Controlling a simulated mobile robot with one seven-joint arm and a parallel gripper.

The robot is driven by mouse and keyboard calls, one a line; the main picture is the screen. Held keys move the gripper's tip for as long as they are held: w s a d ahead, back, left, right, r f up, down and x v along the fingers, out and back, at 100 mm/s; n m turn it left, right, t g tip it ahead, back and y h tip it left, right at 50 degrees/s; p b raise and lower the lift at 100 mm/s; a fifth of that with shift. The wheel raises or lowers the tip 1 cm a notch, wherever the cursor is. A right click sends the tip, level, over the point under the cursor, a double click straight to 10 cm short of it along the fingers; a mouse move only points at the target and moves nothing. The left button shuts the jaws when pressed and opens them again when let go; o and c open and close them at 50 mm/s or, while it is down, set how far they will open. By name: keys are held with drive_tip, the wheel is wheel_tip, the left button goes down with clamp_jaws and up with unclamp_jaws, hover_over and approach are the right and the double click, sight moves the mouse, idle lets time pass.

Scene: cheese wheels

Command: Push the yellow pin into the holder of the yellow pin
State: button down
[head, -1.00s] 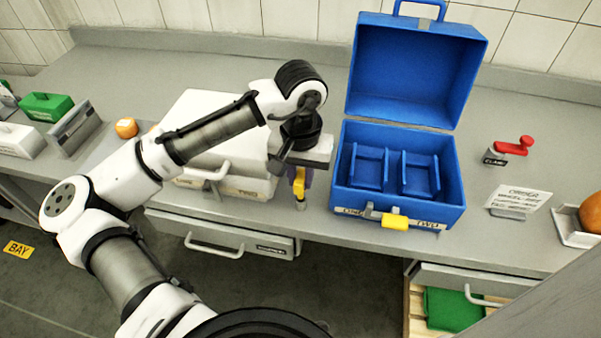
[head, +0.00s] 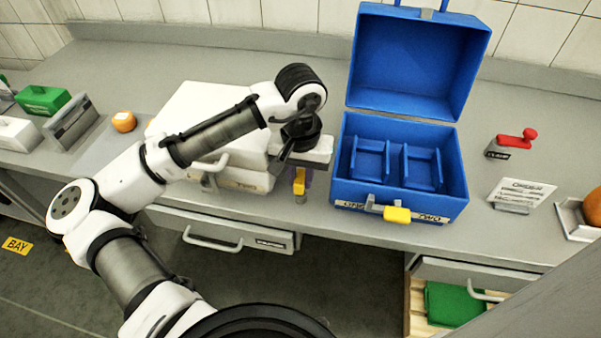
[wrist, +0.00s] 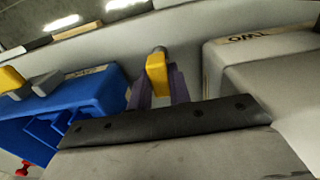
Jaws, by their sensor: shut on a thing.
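My gripper (head: 300,181) is shut on a yellow pin (head: 299,187) with a grey tip, in front of the counter edge between the white case and the blue case. In the wrist view the yellow pin (wrist: 156,70) sits between the purple fingers (wrist: 178,84). The open blue case (head: 345,185) has a grey latch piece (head: 371,205) and a yellow block (head: 397,215) at its front. They also show in the wrist view as the grey piece (wrist: 46,83) and the yellow block (wrist: 12,82). I cannot tell which part is the pin's holder.
A closed white case (head: 200,110) stands behind my arm at left. A red-handled clamp (head: 515,140) and an order card (head: 522,194) lie right of the blue case. Drawers (head: 225,228) are below the counter. A green object (head: 455,305) lies at lower right.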

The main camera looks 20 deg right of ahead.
sight(300, 177)
drive_tip(key=shift+f, duration=0.5)
drive_tip(key=c, duration=1.2)
unclamp_jaws()
wheel_tip(300, 177, up, 14)
drive_tip(key=b, duration=0.1)
drive_tip(key=shift+b, duration=0.35)
drive_tip(key=shift+d, duration=0.1)
